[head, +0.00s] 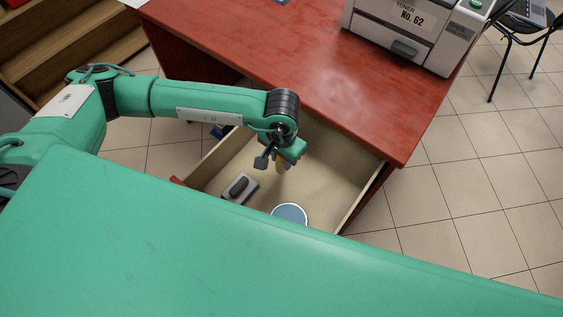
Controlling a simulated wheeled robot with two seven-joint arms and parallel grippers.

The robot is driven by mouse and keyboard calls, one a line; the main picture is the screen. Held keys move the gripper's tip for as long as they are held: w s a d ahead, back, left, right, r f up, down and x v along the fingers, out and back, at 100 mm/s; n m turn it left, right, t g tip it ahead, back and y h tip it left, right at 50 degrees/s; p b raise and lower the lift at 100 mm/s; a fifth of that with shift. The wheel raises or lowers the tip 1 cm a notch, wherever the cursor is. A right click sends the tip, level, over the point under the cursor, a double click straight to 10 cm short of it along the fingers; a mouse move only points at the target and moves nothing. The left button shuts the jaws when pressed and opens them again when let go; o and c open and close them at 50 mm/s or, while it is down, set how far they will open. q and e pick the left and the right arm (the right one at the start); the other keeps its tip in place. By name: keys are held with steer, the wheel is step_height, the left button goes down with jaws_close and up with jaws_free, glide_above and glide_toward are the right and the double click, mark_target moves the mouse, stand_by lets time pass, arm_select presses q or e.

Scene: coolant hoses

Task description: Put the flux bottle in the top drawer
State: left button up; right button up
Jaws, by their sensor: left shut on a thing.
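My left gripper (276,161) is over the open drawer (330,187) of the red desk, its fingers pointing down. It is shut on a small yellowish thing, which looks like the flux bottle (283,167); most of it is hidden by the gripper. The bottle is inside the drawer's outline as seen from above; I cannot tell whether it touches the drawer floor. The drawer is pulled out and pale inside. My right gripper is not in view.
In the drawer are a grey block with a dark top (240,188) and a round blue-topped thing (290,213), partly hidden by my green body. The red desktop (300,65) carries a toner machine (412,30). A black chair (522,28) stands at the right. Tiled floor is clear there.

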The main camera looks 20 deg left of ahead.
mark_target(281, 164)
arm_select(q)
step_height(281, 164, down, 3)
steer(key=shift+s+r, duration=0.1)
steer(key=shift+f, duration=0.3)
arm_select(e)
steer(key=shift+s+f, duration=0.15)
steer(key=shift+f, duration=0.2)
arm_select(q)
steer(key=shift+f, duration=0.1)
steer(key=o, duration=0.6)
steer(key=shift+c, duration=0.2)
steer(key=o, duration=0.4)
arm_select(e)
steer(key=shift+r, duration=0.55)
